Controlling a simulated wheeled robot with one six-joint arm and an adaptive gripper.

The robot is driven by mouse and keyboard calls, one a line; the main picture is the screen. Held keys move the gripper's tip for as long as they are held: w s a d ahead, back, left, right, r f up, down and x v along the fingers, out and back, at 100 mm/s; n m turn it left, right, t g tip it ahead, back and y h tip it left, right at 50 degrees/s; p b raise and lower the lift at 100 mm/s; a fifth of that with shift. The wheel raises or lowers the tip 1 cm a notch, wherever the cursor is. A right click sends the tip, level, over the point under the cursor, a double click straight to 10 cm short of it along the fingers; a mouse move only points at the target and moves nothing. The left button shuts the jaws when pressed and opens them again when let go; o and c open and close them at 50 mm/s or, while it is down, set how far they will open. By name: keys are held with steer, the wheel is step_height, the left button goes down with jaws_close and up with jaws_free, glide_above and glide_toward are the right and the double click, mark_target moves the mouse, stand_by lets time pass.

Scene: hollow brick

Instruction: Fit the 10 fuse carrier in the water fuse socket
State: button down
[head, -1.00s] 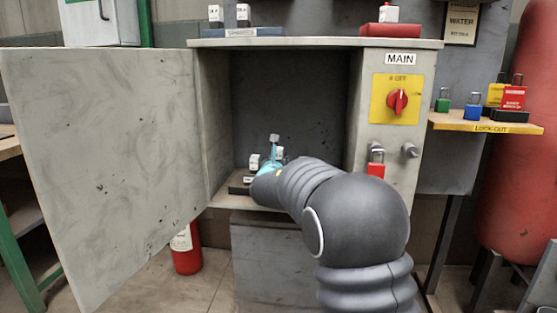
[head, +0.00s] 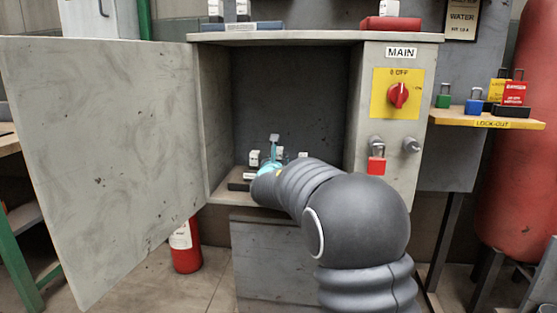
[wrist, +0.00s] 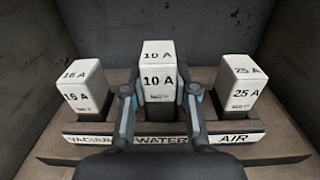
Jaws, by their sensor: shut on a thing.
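The white 10 A fuse carrier (wrist: 158,75) stands upright between the fingers of my gripper (wrist: 159,100) in the wrist view. My gripper is shut on it, one finger at each side. The carrier is over the middle WATER position of the socket block (wrist: 160,141). Its lower end is dark, and I cannot tell how deep it sits in the socket. In the head view my gripper (head: 270,165) is inside the open cabinet, and my arm hides most of the block.
The 16 A carrier (wrist: 85,88) stands at the left over VACUUM and the 25 A carrier (wrist: 238,87) at the right over AIR, both close to my fingers. The cabinet door (head: 100,170) is open at left. A red padlock (head: 376,165) hangs under the main switch (head: 398,95).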

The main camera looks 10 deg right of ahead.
steer(key=shift+f+b, duration=0.7)
steer(key=c, duration=0.8)
jaws_free()
steer(key=shift+s, duration=0.1)
steer(key=v, duration=1.2)
